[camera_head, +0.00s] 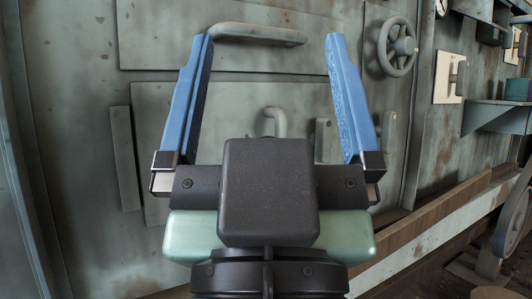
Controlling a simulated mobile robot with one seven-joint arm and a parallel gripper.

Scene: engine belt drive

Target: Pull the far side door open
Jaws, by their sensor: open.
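My gripper (269,37) is open and empty, with two blue fingers spread wide apart. Behind it is a weathered grey-green metal wall with panels. An upper panel (155,45) carries a long horizontal bar handle (255,34), which shows between the fingertips. A lower panel (155,125) has a curved handle (275,118), partly hidden by the gripper body. No gap shows around these panels. I cannot tell which one is the far side door, or whether the fingers touch anything.
A spoked handwheel (396,46) sits right of the fingers. A pale switch plate (449,78) and a bracket shelf (490,117) are further right. A wooden beam (440,222) runs along the lower right. A dark wheel (512,225) stands at the right edge.

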